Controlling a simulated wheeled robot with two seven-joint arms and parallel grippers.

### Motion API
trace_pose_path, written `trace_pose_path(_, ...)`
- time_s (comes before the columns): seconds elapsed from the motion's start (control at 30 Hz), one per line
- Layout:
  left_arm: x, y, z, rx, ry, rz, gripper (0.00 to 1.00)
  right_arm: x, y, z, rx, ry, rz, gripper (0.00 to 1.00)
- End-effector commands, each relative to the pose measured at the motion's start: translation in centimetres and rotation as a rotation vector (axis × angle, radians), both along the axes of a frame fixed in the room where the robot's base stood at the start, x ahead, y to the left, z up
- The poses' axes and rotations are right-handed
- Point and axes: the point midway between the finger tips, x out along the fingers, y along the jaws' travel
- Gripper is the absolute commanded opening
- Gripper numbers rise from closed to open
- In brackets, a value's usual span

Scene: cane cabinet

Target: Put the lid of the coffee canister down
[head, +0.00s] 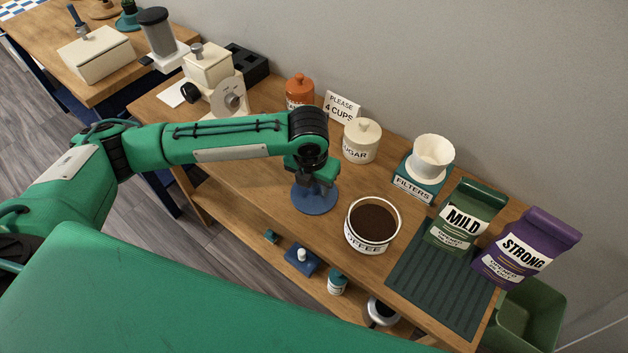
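The coffee canister (371,240) stands open on the wooden table, white with a lettered front and filled with dark brown coffee. A round blue lid (312,205) is left of it, directly under my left gripper (316,186). The gripper points down and meets the lid's middle, hiding its knob. The fingertips are too hidden to tell whether they are closed on it. The lid looks level and at or very near the tabletop; I cannot tell whether it touches. My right gripper is not in view.
A sugar jar (362,146), an orange jar (299,90) and a sign (342,105) stand behind. A filter holder (430,160), a green MILD bag (463,222) and a purple STRONG bag (526,250) stand right, near a ribbed dark mat (440,290). A grinder (210,70) stands left.

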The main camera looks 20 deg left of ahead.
Motion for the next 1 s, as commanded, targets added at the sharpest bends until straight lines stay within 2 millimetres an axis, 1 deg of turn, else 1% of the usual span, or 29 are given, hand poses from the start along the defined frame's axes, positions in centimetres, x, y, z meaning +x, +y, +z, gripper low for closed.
trace_pose_path(0.27, 0.0, 0.0, 0.1, 0.000, -0.001, 0.000, 0.44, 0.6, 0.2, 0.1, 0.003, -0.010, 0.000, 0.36)
trace_pose_path(0.37, 0.0, 0.0, 0.5, -0.001, -0.002, 0.000, 0.44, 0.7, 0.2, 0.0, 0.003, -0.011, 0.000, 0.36)
trace_pose_path(0.47, -0.1, 0.0, 1.8, -0.001, -0.004, -0.001, 0.44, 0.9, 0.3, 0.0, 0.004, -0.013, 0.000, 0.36)
trace_pose_path(0.53, -0.2, 0.1, 3.1, -0.001, -0.006, -0.002, 0.44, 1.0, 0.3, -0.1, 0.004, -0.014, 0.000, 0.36)
trace_pose_path(0.67, -0.6, 0.1, 6.1, -0.002, -0.006, -0.001, 0.44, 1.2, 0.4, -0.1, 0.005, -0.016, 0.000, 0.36)
trace_pose_path(0.8, -0.9, 0.1, 8.9, -0.002, -0.005, 0.000, 0.44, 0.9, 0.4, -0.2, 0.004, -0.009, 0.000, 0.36)
trace_pose_path(0.9, -1.1, 0.2, 10.5, -0.001, -0.004, 0.000, 0.44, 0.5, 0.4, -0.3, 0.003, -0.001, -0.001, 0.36)
trace_pose_path(1.0, -1.3, 0.2, 11.5, -0.001, -0.002, 0.000, 0.44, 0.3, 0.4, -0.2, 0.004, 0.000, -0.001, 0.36)
